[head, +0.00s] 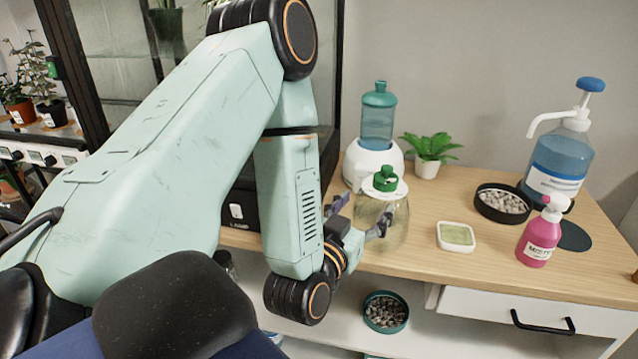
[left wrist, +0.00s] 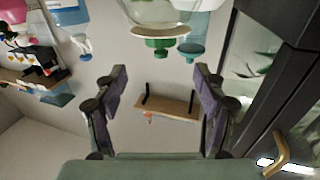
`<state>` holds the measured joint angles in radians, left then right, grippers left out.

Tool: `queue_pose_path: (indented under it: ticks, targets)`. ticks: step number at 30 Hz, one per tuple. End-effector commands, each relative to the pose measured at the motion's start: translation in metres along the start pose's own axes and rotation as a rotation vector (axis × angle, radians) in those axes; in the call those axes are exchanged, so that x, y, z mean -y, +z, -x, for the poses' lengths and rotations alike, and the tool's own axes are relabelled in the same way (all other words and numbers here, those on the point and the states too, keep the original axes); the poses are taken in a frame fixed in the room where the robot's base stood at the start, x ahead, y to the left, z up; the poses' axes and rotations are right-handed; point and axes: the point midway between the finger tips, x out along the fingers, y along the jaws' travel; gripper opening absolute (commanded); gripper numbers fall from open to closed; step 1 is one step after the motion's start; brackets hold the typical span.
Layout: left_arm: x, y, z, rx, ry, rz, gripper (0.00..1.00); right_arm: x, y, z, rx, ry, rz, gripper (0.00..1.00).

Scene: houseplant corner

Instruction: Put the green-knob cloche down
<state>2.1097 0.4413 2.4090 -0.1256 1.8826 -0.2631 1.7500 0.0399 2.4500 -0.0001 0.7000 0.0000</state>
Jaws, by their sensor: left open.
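The green-knob cloche (head: 397,222) is a clear glass dome with a white collar and a green knob (head: 385,178). It appears upright on the wooden tabletop, in front of a white dispenser. My left gripper (head: 362,212) is open at the cloche's near left side, and its fingers overlap part of the glass in the head view. In the left wrist view, which looks upside down, the cloche (left wrist: 150,29) shows at the top, beyond the open left gripper (left wrist: 160,75). Nothing shows between the fingers there. My right gripper is not in view.
The white dispenser (head: 371,160) with its blue tank and a potted plant (head: 427,166) stand behind. A white dish (head: 456,237), pebble bowl (head: 503,203), pink spray bottle (head: 541,233), pump bottle (head: 559,160) and dark mat (head: 574,236) are right. A teal bowl (head: 386,312) sits below.

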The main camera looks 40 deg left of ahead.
Motion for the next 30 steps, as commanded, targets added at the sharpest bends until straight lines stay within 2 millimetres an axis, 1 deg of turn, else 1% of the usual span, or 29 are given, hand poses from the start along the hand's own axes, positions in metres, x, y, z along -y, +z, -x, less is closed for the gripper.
queue_pose_path:
  ticks: [2, 4, 5, 6, 7, 8, 9, 11, 12, 14, 15, 18, 21, 24, 27, 30]
  targets:
    - [-0.007, 0.018, 0.004, 0.066, 0.025, -0.006, 0.71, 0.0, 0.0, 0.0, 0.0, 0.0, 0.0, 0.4]
    - [-0.017, 0.048, 0.013, 0.182, 0.063, -0.013, 0.71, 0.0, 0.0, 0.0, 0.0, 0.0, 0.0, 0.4]
    - [-0.022, 0.066, 0.02, 0.249, 0.083, -0.018, 0.71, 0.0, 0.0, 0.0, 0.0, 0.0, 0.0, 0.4]
    - [-0.029, 0.09, 0.032, 0.348, 0.11, -0.024, 0.71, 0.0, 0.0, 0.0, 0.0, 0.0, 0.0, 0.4]
    - [-0.034, 0.11, 0.043, 0.429, 0.13, -0.03, 0.71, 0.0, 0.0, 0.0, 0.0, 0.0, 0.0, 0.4]
    - [-0.038, 0.129, 0.056, 0.511, 0.147, -0.035, 0.71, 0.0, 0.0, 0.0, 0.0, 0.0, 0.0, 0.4]
    - [-0.042, 0.153, 0.074, 0.618, 0.166, -0.044, 0.71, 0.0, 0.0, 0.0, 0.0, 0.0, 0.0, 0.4]
    - [-0.045, 0.186, 0.106, 0.78, 0.189, -0.058, 0.71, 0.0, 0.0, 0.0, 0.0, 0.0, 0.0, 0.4]
    - [-0.046, 0.205, 0.13, 0.888, 0.2, -0.069, 0.71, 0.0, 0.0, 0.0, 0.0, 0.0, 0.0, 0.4]
    - [-0.045, 0.23, 0.167, 1.045, 0.209, -0.088, 0.71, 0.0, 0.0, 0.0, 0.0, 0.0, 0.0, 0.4]
    - [-0.043, 0.243, 0.19, 1.14, 0.211, -0.1, 0.71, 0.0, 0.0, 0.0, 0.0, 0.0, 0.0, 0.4]
    - [-0.036, 0.263, 0.243, 1.343, 0.205, -0.131, 0.71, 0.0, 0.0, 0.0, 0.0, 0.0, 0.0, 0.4]
    - [-0.029, 0.272, 0.28, 1.48, 0.192, -0.154, 0.71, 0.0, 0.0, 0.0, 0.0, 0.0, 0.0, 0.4]
    - [-0.025, 0.275, 0.298, 1.549, 0.184, -0.167, 0.71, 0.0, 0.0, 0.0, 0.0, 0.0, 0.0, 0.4]
    - [-0.024, 0.275, 0.303, 1.568, 0.181, -0.169, 0.71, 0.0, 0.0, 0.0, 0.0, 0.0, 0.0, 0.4]
    - [-0.024, 0.275, 0.303, 1.567, 0.181, -0.169, 0.71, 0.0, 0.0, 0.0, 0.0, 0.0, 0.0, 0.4]
